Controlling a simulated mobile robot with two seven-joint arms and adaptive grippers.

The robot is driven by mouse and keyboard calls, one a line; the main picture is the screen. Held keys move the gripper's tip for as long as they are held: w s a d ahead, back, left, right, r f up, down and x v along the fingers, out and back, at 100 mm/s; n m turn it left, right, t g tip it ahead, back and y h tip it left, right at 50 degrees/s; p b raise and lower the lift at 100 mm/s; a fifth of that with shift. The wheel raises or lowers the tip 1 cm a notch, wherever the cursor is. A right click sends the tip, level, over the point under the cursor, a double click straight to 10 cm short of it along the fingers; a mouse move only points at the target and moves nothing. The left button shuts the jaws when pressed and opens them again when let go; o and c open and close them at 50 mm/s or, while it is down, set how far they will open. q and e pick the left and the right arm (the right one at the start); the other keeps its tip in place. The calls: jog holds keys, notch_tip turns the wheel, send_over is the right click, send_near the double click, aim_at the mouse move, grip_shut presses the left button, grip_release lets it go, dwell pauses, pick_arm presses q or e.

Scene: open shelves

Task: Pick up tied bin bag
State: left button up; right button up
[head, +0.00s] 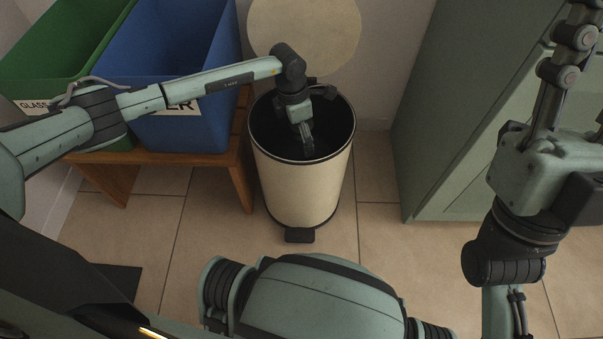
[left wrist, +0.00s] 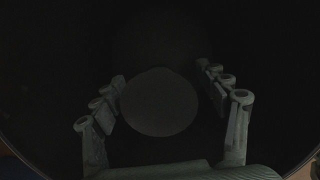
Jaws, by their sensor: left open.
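My left gripper (head: 306,138) reaches down through the open top of a cream pedal bin (head: 298,190). In the left wrist view the left gripper (left wrist: 161,78) is open, its fingers spread wide. Between and beyond the fingers is a dim grey round shape (left wrist: 159,102). It is too dark to tell whether this is the tied bin bag or the bin's floor. No bag can be made out in the head view, where the bin's inside is black. My right gripper (head: 574,85) is raised at the right edge, away from the bin, partly cut off.
The bin's round lid (head: 304,30) stands open against the wall. A blue crate (head: 172,65) and a green crate (head: 58,50) stand on a wooden bench (head: 240,160) to the left. A green cabinet (head: 455,110) stands to the right. Tiled floor (head: 385,240) is clear beside the bin.

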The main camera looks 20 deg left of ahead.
pick_arm(q)
grip_shut()
jog(key=shift+w+r, duration=0.1)
jog(key=shift+r, duration=0.05)
dwell(0.4)
